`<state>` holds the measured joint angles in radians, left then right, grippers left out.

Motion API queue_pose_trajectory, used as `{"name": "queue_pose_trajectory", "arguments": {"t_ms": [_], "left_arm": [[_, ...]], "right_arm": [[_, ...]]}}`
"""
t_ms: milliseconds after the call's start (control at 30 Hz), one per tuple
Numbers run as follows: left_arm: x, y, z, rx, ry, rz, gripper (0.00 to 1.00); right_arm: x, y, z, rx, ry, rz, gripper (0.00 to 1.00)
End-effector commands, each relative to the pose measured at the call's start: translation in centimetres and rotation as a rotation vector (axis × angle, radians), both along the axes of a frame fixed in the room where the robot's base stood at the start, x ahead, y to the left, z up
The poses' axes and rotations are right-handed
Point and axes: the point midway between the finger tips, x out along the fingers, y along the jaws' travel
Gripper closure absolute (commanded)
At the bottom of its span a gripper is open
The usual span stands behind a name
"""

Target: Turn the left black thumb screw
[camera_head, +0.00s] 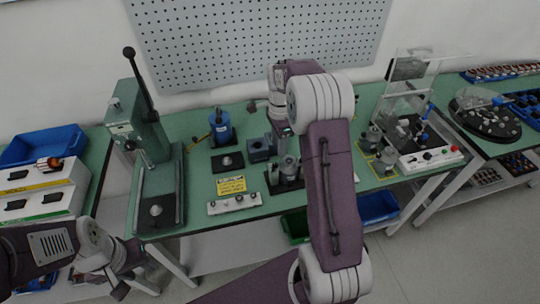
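No black thumb screw can be made out for certain; the parts here are small and partly hidden. A dark fixture with grey metal cylinders (289,168) stands on the green bench, partly covered by my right arm. My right gripper (283,131) points down just above and behind this fixture. Its fingertips are too small and dark to tell open from shut. My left gripper (120,284) hangs low at the lower left, in front of the bench and away from the fixture. Its finger state is unclear.
A green lever press (140,125) stands on the left of the bench (195,225). A white box with black knobs (431,158) and a clear guard are on the right.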

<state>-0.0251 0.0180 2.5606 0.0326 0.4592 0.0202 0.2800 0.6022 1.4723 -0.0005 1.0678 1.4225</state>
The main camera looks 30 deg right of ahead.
Motion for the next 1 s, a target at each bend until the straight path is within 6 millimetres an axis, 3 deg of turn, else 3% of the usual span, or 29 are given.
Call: {"name": "queue_pose_trajectory", "arguments": {"t_ms": [500, 833, 1000], "left_arm": [[0.0, 0.0, 0.4, 0.000, 0.000, 0.000, 0.64], [0.0, 0.0, 0.4, 0.000, 0.000, 0.000, 0.64], [0.0, 0.0, 0.4, 0.000, 0.000, 0.000, 0.64]], "right_arm": [[0.0, 0.2, -8.4, 0.001, 0.002, 0.004, 0.60], [0.0, 0.2, -9.1, 0.000, -0.001, 0.005, 0.60], [0.0, 0.2, -9.1, 0.000, -0.001, 0.005, 1.00]]}}
